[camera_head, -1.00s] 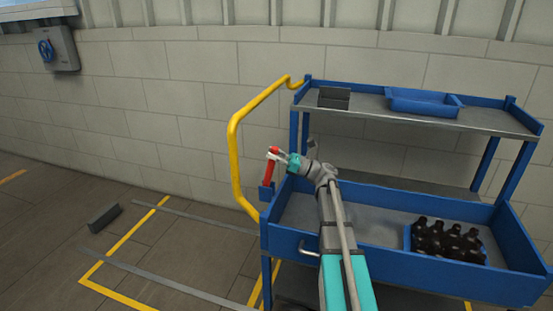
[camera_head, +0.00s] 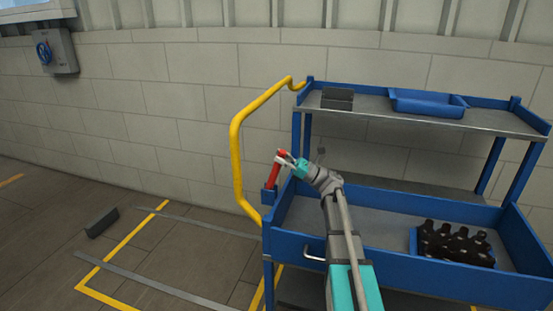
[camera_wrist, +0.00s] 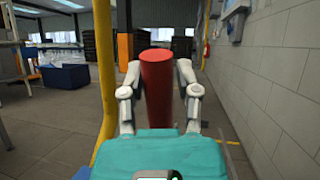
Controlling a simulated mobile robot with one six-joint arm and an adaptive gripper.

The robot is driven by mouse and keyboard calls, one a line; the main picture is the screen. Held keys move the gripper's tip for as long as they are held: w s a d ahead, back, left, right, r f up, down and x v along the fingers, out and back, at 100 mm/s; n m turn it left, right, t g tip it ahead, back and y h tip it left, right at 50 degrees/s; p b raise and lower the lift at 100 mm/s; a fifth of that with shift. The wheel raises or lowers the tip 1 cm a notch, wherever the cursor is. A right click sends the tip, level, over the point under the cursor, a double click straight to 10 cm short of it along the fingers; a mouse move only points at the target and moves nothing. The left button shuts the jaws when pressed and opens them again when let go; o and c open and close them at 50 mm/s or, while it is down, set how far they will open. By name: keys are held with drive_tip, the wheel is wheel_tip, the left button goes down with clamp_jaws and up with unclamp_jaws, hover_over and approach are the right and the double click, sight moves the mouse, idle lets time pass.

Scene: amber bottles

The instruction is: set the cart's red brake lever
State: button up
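The red brake lever (camera_head: 275,172) stands at the left end of the blue cart (camera_head: 390,262), on a small blue bracket, its top leaning slightly right. My gripper (camera_head: 285,158) reaches it from the right, at its upper part. In the wrist view the lever (camera_wrist: 157,85) stands between the two grey fingers of my gripper (camera_wrist: 158,75). One finger is close on each side, and they look closed on it. The exact contact is hard to see.
A yellow handle rail (camera_head: 237,150) curves close to the left of the lever. Dark bottles (camera_head: 452,242) stand in a blue crate on the cart's lower deck. A blue tray (camera_head: 428,103) is on the top shelf. A dark block (camera_head: 102,222) lies on the floor.

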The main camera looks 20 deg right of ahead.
drive_tip(key=shift+o, duration=1.4)
drive_tip(key=shift+r, duration=0.2)
